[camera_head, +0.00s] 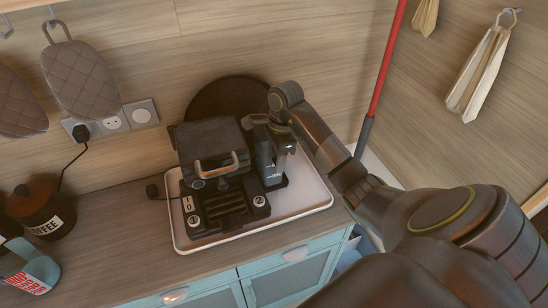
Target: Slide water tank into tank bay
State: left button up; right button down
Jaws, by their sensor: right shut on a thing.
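A dark appliance (208,150) with a metal handle and two dials at its front stands on a white-rimmed tray on the counter. The dark upright water tank (265,160) is at the appliance's right side. My right gripper (272,132) reaches in from the right and is shut on the tank's upper part. The tank stands over a dark base at the appliance's right, which looks like the tank bay (277,185). The gripper and tank hide most of the bay, so I cannot tell how far in the tank sits. My left gripper is out of view.
The tray (320,200) has bare room at its right. A round dark board (225,92) leans on the wall behind. A coffee canister (40,208) and a blue carton (38,270) stand at the left. A red pole (388,60) rises at the right.

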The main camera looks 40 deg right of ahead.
jog(key=shift+w+d, duration=0.15)
jog(key=shift+d, duration=0.05)
jog(key=c, duration=1.1)
grip_release()
jog(key=o, duration=0.5)
jog(key=shift+a, duration=0.1)
jog(key=shift+c, duration=0.2)
jog(key=shift+f, duration=0.1)
